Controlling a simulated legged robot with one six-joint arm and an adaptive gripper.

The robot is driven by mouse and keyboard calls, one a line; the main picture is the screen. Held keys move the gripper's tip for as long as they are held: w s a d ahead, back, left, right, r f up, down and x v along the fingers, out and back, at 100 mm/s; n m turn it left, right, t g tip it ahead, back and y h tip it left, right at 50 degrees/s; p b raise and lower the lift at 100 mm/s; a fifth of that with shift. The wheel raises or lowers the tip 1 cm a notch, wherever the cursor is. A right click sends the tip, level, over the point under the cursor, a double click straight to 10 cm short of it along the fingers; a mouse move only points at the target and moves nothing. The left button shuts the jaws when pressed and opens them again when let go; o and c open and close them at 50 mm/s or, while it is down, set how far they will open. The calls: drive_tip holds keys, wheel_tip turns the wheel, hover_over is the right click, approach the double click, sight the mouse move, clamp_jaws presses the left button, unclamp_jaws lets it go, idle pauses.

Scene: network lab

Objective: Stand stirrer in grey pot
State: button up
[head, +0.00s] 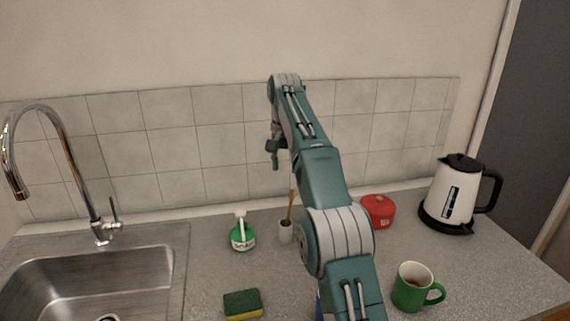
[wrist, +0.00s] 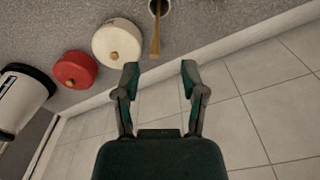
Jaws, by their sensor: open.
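The wooden stirrer (head: 291,207) stands, slightly tilted, in the small light grey pot (head: 285,232) on the counter, left of my arm. In the wrist view the stirrer (wrist: 155,38) sticks out of the pot (wrist: 165,8), which is cut by the top edge. My gripper (head: 272,150) is raised above and behind the pot, near the tiled wall. In the wrist view my gripper (wrist: 160,72) is open, with nothing between its fingers. The stirrer's upper end lies just beyond the fingertips in that picture, apart from them. The stirrer's lower end is hidden inside the pot.
A green-and-white bottle (head: 242,234) stands left of the pot. A sponge (head: 243,304), green mug (head: 413,287), red lidded pot (head: 378,211) and kettle (head: 457,195) are on the counter. A cream lidded pot (wrist: 117,42) shows near the stirrer. The sink (head: 95,285) is left.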

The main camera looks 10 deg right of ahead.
drive_tip(key=shift+r, duration=0.2)
drive_tip(key=s+r+n+t, duration=0.1)
drive_tip(key=s+r, duration=0.3)
drive_tip(key=s, duration=0.5)
drive_tip(key=s+r+n+t, duration=0.2)
drive_tip(key=s+r, duration=0.1)
drive_tip(key=s, duration=0.5)
drive_tip(key=s+f+n+t, duration=0.1)
drive_tip(key=s+f, duration=0.6)
drive_tip(key=s, duration=0.4)
drive_tip(key=s+f+n+t, duration=0.1)
drive_tip(key=s+f, duration=0.6)
drive_tip(key=s, duration=0.5)
